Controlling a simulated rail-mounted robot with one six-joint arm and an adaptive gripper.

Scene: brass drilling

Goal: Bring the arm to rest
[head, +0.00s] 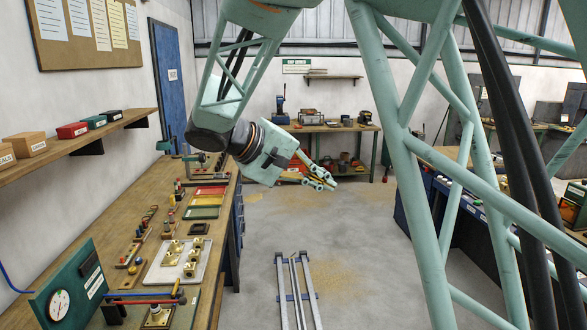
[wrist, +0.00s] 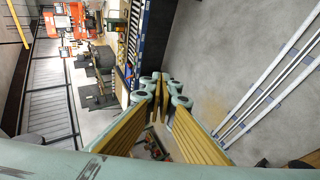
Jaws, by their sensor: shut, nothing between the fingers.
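My arm comes in from the top of the head view and bends down over the open floor. My gripper (head: 327,182) hangs in the air right of the long wooden workbench and points to the right and slightly down. In the wrist view my gripper (wrist: 163,84) shows its fingers with yellow pads drawn together at the tips. It is shut, and nothing shows between the fingers. It touches nothing that I can see.
The long bench (head: 120,285) on the left holds a white tray (head: 160,273) of brass parts and a green gauge panel (head: 68,290). Floor rails (head: 283,290) run below my gripper. A back bench (head: 325,128) carries machines. The floor between is clear.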

